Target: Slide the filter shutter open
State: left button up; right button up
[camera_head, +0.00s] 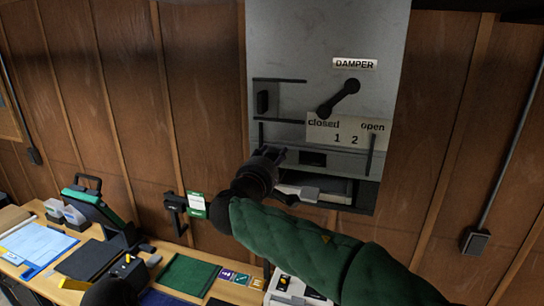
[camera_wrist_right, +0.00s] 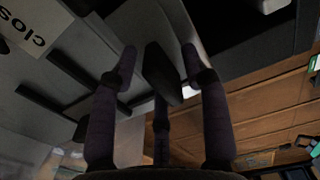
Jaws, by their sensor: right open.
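A grey damper cabinet (camera_head: 300,45) hangs on the wood wall. On its left, a small black handle (camera_head: 263,102) sits between two dark horizontal rails (camera_head: 280,80). I cannot tell for certain which part is the filter shutter. Below is a grey panel with a dark slot (camera_head: 313,158). My right gripper (camera_head: 265,160) is at the cabinet's lower left, below the black handle. In the right wrist view its fingers (camera_wrist_right: 160,85) are spread, with a dark block (camera_wrist_right: 160,70) between or beyond them. Contact cannot be told. My left gripper is not clearly visible.
A black damper lever (camera_head: 338,98) stands above a closed/open label (camera_head: 346,132). A dark opening with a pale tray (camera_head: 318,194) lies below the panel. A cluttered desk (camera_head: 30,215) is at the lower left.

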aim_at(276, 136)
grip_shut()
notch_tip(276, 136, up, 5)
jog(key=shift+f+p, duration=0.15)
jog(key=shift+p, duration=0.55)
jog(key=shift+f, duration=0.1)
grip_release()
jog(key=v, duration=1.2)
